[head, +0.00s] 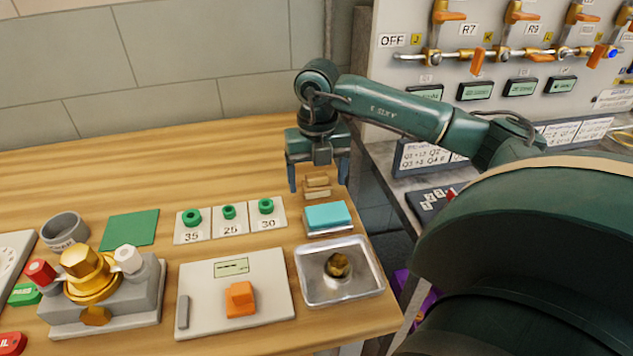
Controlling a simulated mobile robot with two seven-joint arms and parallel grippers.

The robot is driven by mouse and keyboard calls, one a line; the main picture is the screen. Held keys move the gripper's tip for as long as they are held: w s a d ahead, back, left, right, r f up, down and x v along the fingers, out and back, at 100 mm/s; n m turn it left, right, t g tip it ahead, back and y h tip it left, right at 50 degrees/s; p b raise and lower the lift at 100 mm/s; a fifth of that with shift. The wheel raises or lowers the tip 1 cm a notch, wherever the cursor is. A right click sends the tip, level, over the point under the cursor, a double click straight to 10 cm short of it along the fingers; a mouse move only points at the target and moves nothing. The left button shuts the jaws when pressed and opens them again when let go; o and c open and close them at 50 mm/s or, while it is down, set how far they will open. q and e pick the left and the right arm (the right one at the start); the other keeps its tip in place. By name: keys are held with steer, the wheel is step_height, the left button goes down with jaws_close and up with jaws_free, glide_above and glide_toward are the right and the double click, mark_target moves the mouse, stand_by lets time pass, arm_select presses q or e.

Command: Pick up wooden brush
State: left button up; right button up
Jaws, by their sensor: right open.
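A small light-brown wooden block-like thing (317,181), which looks like the wooden brush, lies on the wooden table just behind a turquoise pad. Its bristles cannot be made out. My right gripper (317,183) points down over it with its two fingers apart, one to the left and one to the right of it. The gripper is open, and I cannot tell whether a finger touches the brush. The gripper body is just above and behind the brush. My left gripper is not in view.
The turquoise pad (327,216) lies right in front of the brush. A metal tray (305,290) with a brass piece stands nearer. Number cards with green rings (229,222) lie to the left. The table (180,165) is clear at the back left. A valve panel (480,30) stands at right.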

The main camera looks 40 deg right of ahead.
mark_target(317, 177)
steer(key=shift+f, duration=0.15)
steer(key=c, duration=1.1)
step_height(317, 177, up, 9)
steer(key=shift+r, duration=0.55)
